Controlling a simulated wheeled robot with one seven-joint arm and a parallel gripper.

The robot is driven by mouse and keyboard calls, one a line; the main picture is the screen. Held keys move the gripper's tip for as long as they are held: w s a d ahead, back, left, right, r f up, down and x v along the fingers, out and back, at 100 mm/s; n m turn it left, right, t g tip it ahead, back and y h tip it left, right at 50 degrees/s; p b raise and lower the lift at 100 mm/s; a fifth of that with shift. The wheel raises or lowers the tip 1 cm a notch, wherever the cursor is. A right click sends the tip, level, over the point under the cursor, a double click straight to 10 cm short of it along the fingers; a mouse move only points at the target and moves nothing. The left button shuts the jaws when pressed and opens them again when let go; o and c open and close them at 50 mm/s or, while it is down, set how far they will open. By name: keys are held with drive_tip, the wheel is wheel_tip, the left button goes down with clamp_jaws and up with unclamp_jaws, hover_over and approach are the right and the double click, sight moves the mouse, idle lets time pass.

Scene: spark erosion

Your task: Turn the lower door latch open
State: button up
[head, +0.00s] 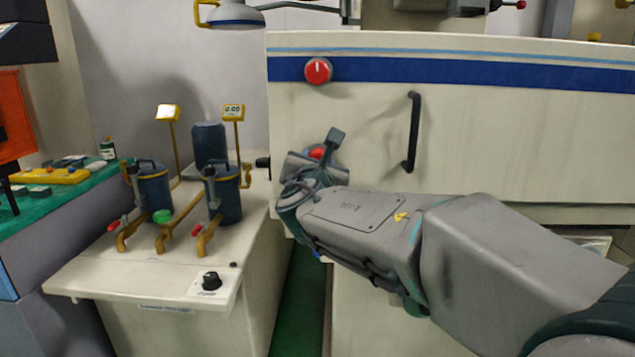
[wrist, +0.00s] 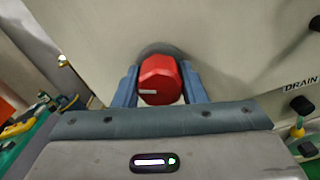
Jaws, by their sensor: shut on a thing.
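The lower door latch is a red knob (wrist: 158,80) on the cream door (wrist: 105,25). In the wrist view it sits between the two blue-grey fingers of my gripper (wrist: 160,88), which are shut on its sides. Its white mark lies roughly level in that view, pointing left. In the head view, only a small red part of the lower latch (head: 317,152) shows behind my gripper (head: 316,160). The upper door latch (head: 318,71) is a red knob near the door's top left, with its white mark upright.
A black vertical door handle (head: 411,132) stands to the right of the latches. A bench (head: 90,275) with blue canisters and yellow pipes is at left. The wrist view shows a DRAIN label and a black knob (wrist: 302,105) at right.

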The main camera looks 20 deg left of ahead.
drive_tip(key=m+b, duration=0.3)
drive_tip(key=b, duration=0.1)
drive_tip(key=shift+f+m+b, duration=0.3)
drive_tip(key=shift+m+b, duration=0.05)
drive_tip(key=shift+m, duration=0.05)
drive_tip(key=m+b, duration=0.3)
drive_tip(key=b, duration=0.1)
drive_tip(key=shift+m, duration=0.3)
drive_tip(key=m+b, duration=0.4)
drive_tip(key=m, duration=0.1)
drive_tip(key=shift+r+b, duration=0.25)
drive_tip(key=shift+b, duration=0.1)
drive_tip(key=shift+r, duration=0.1)
drive_tip(key=o, duration=1)
drive_tip(key=v, duration=1.3)
drive_tip(key=shift+s, duration=0.4)
